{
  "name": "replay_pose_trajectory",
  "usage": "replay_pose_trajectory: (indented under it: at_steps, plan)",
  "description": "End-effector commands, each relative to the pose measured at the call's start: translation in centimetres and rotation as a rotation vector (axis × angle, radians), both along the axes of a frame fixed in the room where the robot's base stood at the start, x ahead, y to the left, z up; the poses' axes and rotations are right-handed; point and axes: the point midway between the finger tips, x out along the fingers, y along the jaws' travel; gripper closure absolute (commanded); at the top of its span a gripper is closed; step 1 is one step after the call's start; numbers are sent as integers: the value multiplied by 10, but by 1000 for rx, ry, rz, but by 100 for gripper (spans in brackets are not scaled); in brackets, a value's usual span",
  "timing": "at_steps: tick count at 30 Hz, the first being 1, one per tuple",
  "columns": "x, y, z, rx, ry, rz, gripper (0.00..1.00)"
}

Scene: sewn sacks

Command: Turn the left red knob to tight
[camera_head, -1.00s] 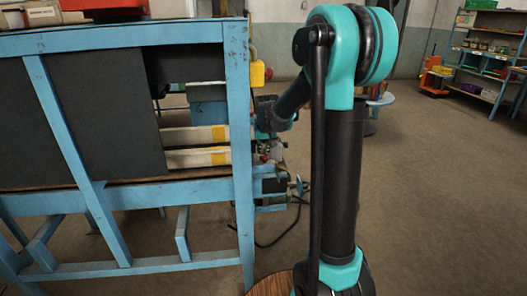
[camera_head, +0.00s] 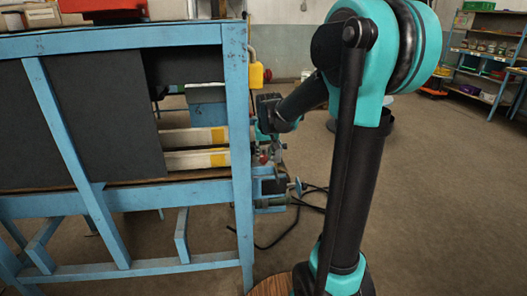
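A small red spot that looks like a red knob (camera_head: 263,159) shows just right of the blue bench leg, among small metal parts on the machine's side. It is too small to read its setting, and I cannot tell whether it is the left one. My arm reaches from the right toward this spot. My gripper (camera_head: 270,151) is at the arm's far end, close to the red spot. It is tiny and partly covered, so touching, open or shut cannot be made out.
A blue bench frame (camera_head: 237,120) with dark panels (camera_head: 110,110) fills the left. A yellow padlock-like part (camera_head: 256,76) hangs by its corner post. Black cables (camera_head: 310,195) lie below the machine. Blue shelves (camera_head: 485,60) stand far right. The floor (camera_head: 450,200) at right is clear.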

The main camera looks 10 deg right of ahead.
Motion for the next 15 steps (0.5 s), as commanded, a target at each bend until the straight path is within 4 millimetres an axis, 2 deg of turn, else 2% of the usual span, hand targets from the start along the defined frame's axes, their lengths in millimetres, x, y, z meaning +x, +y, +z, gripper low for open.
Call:
replay_pose_trajectory:
  at_steps: [3, 9, 15]
  plan:
    - [-24, 0, 0, 0, 0, 1, 68]
    - [-56, 1, 0, 0, 0, 1, 68]
    - [-75, 1, 0, 0, 0, 1, 68]
